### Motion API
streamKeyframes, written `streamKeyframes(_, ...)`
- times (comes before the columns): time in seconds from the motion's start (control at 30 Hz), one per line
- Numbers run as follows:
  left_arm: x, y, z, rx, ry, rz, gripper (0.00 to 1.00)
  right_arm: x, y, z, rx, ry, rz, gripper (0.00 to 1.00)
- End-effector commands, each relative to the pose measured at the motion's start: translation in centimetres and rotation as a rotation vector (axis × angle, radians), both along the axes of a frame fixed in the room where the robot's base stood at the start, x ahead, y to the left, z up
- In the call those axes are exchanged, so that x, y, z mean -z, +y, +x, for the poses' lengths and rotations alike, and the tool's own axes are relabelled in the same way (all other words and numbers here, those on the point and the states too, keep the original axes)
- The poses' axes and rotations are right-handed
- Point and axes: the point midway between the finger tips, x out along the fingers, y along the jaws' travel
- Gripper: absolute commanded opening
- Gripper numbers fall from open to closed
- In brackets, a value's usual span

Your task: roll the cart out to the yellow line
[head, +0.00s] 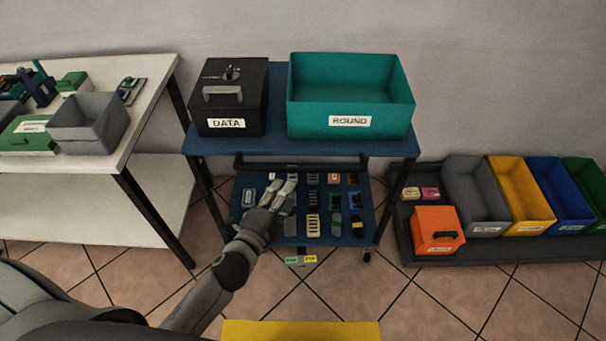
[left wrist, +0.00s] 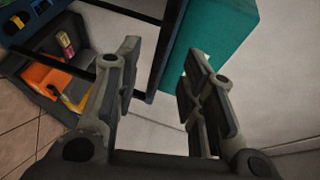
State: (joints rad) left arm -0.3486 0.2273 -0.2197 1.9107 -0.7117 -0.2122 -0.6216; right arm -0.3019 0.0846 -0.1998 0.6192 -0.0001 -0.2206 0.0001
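The cart has a blue top shelf (head: 275,142), dark legs and a blue lower shelf (head: 240,212). A dark horizontal bar (head: 325,165) runs across its front under the top shelf. My left gripper (head: 286,187) is in front of the cart, just below the bar in the picture. The yellow line (head: 300,331) lies on the floor at the bottom of the head view, in front of the cart. My right gripper is out of view.
A black DATA box (head: 232,107) and a teal ROUND bin (head: 350,105) stand on the cart; several small connectors lie below. A white table (head: 140,100) stands left. A dark low platform (head: 480,250) with coloured bins stands right. Tiled floor between cart and line looks clear.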

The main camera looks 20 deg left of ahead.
Motion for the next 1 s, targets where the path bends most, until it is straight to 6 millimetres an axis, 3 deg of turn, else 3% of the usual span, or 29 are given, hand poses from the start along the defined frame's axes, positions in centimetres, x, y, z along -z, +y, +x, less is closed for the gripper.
streamKeyframes(0.27, -0.3, -0.3, 2.2, 0.004, -0.016, 0.011, 0.37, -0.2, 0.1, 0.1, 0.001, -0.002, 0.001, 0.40)
streamKeyframes(0.7, 1.1, -1.2, 9.1, 0.003, -0.012, 0.007, 0.37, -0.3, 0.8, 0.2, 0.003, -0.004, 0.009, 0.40)
streamKeyframes(1.0, 1.4, -1.4, 10.6, 0.004, -0.012, 0.007, 0.37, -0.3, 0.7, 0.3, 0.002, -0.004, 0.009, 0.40)
